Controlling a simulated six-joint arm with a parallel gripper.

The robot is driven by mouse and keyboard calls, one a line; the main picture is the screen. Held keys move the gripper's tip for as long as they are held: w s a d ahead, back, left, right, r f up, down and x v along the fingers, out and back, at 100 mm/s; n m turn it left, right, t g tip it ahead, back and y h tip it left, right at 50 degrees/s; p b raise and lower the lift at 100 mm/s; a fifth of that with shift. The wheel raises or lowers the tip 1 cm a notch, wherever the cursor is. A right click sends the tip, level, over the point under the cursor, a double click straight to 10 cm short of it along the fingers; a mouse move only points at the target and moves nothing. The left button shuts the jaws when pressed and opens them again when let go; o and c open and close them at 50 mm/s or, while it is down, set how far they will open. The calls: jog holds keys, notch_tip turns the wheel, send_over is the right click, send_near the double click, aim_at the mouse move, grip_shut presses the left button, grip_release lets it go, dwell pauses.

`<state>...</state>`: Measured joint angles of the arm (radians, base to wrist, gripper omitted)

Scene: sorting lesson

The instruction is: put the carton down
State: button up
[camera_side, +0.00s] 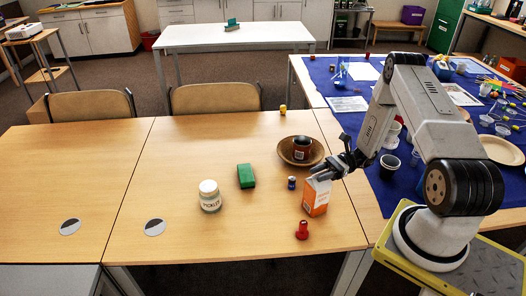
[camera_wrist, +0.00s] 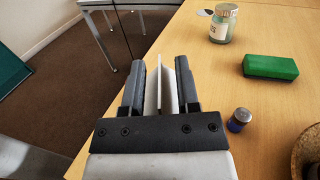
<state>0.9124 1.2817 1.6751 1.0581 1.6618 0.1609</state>
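The carton (camera_side: 316,197), orange with a white top, is at the front right of the wooden table (camera_side: 240,150) in the side view. My gripper (camera_side: 326,170) is at its top. In the wrist view the carton's white top (camera_wrist: 166,88) stands between the two dark fingers of my gripper (camera_wrist: 160,85), which look closed on it. The carton's lower part is hidden in the wrist view. I cannot tell from the side view whether its base touches the table.
A red piece (camera_side: 302,230) stands just in front of the carton. A small blue jar (camera_side: 291,183), brown bowl (camera_side: 300,151) holding a dark jar (camera_side: 302,147), green block (camera_side: 246,176) and white-lidded jar (camera_side: 209,196) are nearby. The table's left part is mostly clear.

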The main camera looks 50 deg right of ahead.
jog(key=shift+r, duration=0.15)
jog(key=v, duration=0.7)
jog(key=shift+d, duration=0.25)
